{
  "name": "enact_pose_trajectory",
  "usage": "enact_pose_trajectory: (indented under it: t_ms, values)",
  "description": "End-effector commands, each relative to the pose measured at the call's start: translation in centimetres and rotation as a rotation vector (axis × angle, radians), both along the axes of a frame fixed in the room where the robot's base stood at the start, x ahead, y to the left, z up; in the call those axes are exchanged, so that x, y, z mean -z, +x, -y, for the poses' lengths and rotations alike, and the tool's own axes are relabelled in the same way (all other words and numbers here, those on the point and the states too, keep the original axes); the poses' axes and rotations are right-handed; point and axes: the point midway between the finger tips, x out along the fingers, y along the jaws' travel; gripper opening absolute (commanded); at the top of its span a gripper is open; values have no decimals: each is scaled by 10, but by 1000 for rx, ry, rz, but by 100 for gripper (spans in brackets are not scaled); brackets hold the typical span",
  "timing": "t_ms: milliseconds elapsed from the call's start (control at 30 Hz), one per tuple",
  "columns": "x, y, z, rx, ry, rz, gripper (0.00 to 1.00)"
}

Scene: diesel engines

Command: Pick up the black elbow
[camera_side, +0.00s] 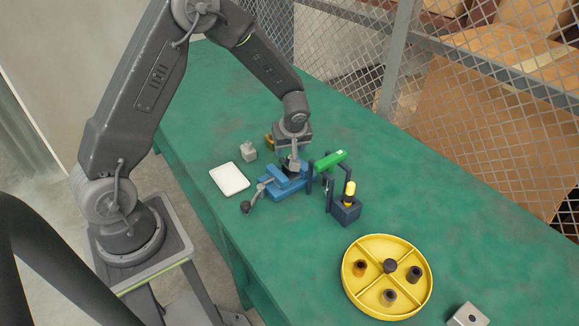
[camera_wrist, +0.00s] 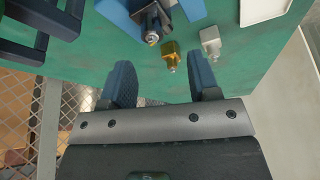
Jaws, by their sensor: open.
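A dark part with a metal threaded tip, which looks like the black elbow (camera_wrist: 150,22), sits between the jaws of the blue vise (camera_wrist: 122,17) at the top of the wrist view. In the side view the blue vise (camera_side: 287,186) stands mid-table, and my gripper (camera_side: 291,161) is right above it, hiding much of the dark part. In the wrist view my gripper (camera_wrist: 162,82) is open, its two dark fingers apart with nothing between them. The elbow shows beyond the fingertips; the exact gap is unclear.
A brass fitting (camera_wrist: 170,56) and a silver fitting (camera_wrist: 210,42) stand near the vise. A white tray (camera_side: 229,179) is left; a green object (camera_side: 329,160) on a dark rack and a screwdriver holder (camera_side: 345,212) are right. A yellow divided dish (camera_side: 346,283) holds several fittings.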

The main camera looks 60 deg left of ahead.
Motion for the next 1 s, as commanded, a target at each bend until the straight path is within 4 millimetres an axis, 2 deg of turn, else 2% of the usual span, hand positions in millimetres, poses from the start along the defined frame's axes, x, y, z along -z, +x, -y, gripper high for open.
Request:
enact_pose_trajectory:
  t_ms: [133, 400, 733, 1000]
  values:
    - [11, 3, -2, 1, 0, -2, 56]
    - [47, 11, -9, -1, -1, -2, 56]
    - [52, 12, -11, 1, -1, 0, 56]
    - [52, 12, -11, 1, -1, 0, 30]
